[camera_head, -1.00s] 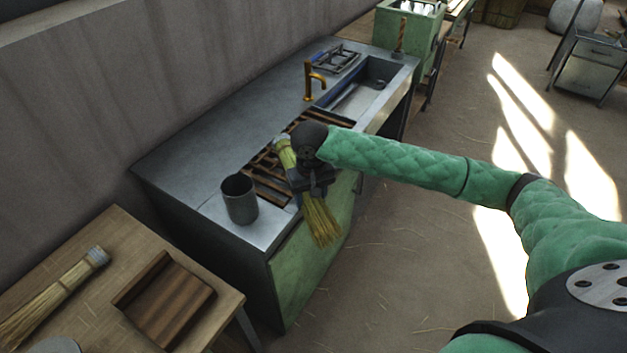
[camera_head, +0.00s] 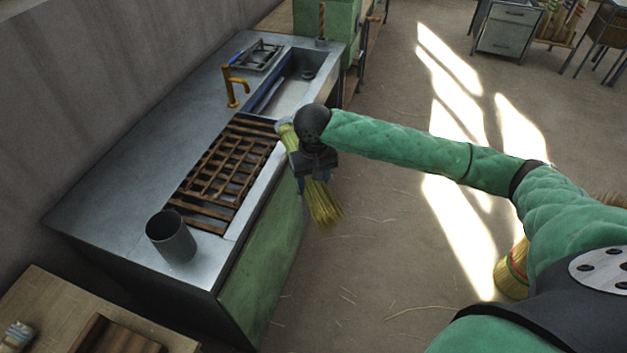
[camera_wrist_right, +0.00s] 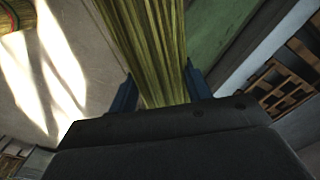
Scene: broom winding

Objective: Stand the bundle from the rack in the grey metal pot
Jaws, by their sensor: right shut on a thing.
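My right gripper (camera_head: 312,172) is shut on the straw bundle (camera_head: 323,203), beside the counter's front edge near the rack. The bundle slants, its loose straw end down to the right and its bound pale end up beside my wrist. In the right wrist view the bundle (camera_wrist_right: 150,40) runs between the blue fingers (camera_wrist_right: 158,95). The grey metal pot (camera_head: 171,238) stands upright on the counter's near corner, to the lower left of the gripper, and looks empty. The wooden rack (camera_head: 225,172) lies in the counter top, between pot and sink. My left gripper is out of view.
A sink (camera_head: 290,85) with an orange tap (camera_head: 235,85) is at the counter's far end. A wooden table (camera_head: 45,310) with another bundle (camera_head: 15,337) and a dark wooden tray (camera_head: 115,338) is at lower left. The counter left of the rack is clear.

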